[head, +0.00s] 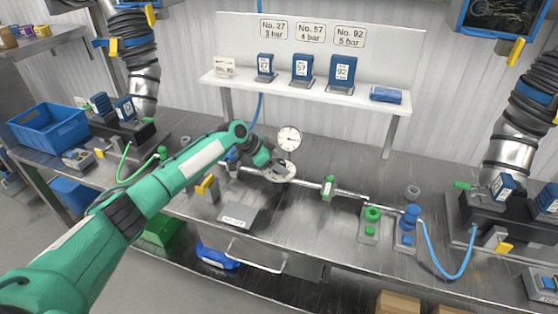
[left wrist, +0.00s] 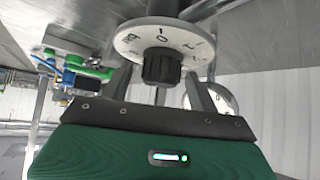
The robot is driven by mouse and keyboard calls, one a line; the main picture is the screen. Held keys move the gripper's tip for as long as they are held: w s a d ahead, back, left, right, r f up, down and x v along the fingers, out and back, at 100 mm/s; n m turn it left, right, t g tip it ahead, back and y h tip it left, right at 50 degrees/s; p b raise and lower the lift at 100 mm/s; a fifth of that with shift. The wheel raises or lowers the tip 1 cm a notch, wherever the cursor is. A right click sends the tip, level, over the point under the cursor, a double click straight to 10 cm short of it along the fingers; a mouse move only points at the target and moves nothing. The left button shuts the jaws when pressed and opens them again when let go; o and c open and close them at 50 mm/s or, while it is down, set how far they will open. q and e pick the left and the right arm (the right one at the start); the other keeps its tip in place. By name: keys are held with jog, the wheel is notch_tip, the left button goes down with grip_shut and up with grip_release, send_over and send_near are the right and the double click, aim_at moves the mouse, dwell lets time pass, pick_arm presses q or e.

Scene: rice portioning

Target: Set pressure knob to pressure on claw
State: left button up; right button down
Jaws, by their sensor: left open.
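The pressure knob (left wrist: 161,66) is dark and ribbed. It sits at the centre of a white dial disc (left wrist: 131,40) with printed marks, which I cannot all read. My left gripper (left wrist: 158,84) is open, with one finger on each side of the knob; I cannot tell whether they touch it. In the head view the left gripper (head: 272,167) is at the white disc (head: 290,177) on the bench and hides most of the knob. A round pressure gauge (head: 289,138) stands just behind. My right gripper is out of view.
A pipe with a green valve (head: 328,187) runs right from the dial. Signs (head: 311,33) pair No. 27, 57 and 92 with 3, 4 and 5 bar. Numbered blue blocks (head: 302,69) stand on the shelf (head: 310,92). A grey plate (head: 238,215) lies in front.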

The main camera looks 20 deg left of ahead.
pick_arm(q)
jog(key=c, duration=1)
jog(key=shift+o, duration=0.2)
